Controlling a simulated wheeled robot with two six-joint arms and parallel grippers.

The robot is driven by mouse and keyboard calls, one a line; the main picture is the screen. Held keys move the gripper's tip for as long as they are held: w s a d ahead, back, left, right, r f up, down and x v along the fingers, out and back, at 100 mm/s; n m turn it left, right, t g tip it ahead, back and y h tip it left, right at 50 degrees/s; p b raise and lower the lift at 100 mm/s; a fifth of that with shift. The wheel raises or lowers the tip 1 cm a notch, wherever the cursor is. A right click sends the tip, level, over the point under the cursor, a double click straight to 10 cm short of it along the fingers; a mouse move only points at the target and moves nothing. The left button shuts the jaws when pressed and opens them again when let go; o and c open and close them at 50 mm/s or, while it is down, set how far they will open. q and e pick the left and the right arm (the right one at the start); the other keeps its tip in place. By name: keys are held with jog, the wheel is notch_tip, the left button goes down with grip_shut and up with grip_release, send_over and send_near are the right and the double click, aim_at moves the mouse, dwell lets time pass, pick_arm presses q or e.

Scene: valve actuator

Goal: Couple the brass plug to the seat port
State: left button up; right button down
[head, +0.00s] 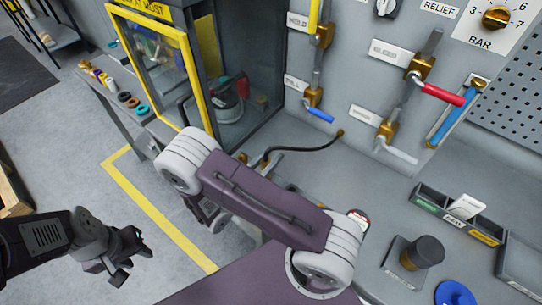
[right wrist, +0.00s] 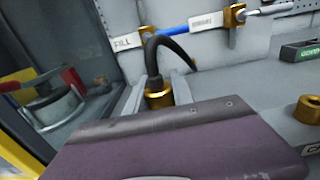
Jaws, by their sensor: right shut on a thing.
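The brass plug (right wrist: 159,97) shows in the right wrist view on the end of a black hose (right wrist: 176,47). My right gripper (right wrist: 158,84) is shut around it, with a pale finger on each side. In the head view my purple right arm hides most of this gripper, while the hose (head: 300,150) shows behind the arm. My left gripper (head: 122,262) is open and empty over the floor at lower left. I cannot make out the seat port. A round metal body with a red part (head: 226,106) stands inside the yellow-framed cabinet; it also shows in the right wrist view (right wrist: 52,108).
The cabinet's yellow-framed door (head: 187,58) stands beside the bench. Valves with red (head: 440,94) and blue handles line the back panel. A labelled holder (head: 400,281), a blue disc (head: 455,294) and a compartment tray (head: 430,208) occupy the right bench.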

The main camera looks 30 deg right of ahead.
jog(key=shift+f+b, duration=0.9)
jog(key=shift+f, duration=0.4)
jog(key=c, duration=1)
grip_release()
jog(key=b+v, duration=0.1)
jog(key=v, duration=0.7)
jog(key=shift+s+a+b, duration=0.1)
jog(key=shift+a+b, duration=0.15)
jog(key=shift+b, duration=0.05)
jog(key=shift+s+a, duration=0.15)
jog(key=shift+a, duration=0.1)
